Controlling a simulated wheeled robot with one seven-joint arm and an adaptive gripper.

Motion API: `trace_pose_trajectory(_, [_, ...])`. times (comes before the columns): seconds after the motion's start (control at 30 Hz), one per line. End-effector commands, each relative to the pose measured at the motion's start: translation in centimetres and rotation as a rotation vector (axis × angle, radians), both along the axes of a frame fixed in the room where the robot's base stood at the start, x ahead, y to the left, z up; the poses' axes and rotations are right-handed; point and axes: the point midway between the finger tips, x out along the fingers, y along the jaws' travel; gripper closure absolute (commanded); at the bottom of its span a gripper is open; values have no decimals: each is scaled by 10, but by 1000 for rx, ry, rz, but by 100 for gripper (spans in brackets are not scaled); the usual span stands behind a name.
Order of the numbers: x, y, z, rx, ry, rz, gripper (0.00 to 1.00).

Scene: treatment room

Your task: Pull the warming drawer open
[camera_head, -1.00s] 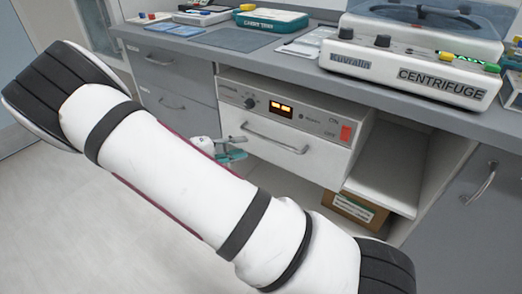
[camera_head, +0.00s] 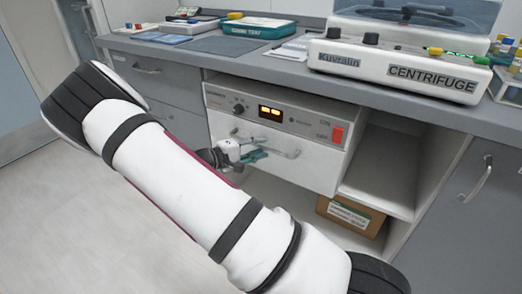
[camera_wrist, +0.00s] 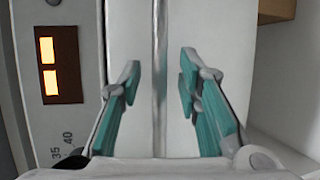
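The warming drawer (camera_head: 318,176) is a white front under a control panel with a lit orange display, below the counter. It looks shut. Its bar handle (camera_head: 291,153) runs across the front and is partly hidden by my gripper (camera_head: 252,155). In the wrist view the handle (camera_wrist: 160,35) is an upright-looking metal bar between the teal fingers of my gripper (camera_wrist: 159,80). The fingers are spread, with a visible gap on each side of the bar. The drawer front (camera_wrist: 128,25) lies just beyond the fingertips.
The counter (camera_head: 270,67) above holds a centrifuge (camera_head: 400,67) and a teal tray (camera_head: 262,27). An open shelf right of the drawer has a cardboard box (camera_head: 350,216) below it. A grey cabinet door with a handle (camera_head: 478,178) is at far right. The floor (camera_head: 50,210) at left is clear.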

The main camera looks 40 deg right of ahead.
Motion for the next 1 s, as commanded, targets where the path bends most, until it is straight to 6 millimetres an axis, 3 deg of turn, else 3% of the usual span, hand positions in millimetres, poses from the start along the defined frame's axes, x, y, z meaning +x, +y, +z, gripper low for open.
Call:
trace_pose_trajectory(0.13, [-1,-10,-2,1,0,0,69])
trace_pose_trajectory(0.43, [-1,-12,-2,1,1,0,69])
trace_pose_trajectory(0.47, [-1,-12,-2,1,1,0,71])
trace_pose_trajectory(0.6, [-1,-12,-2,1,1,0,100])
trace_pose_trajectory(1.0, [-3,-5,-2,1,2,1,100])
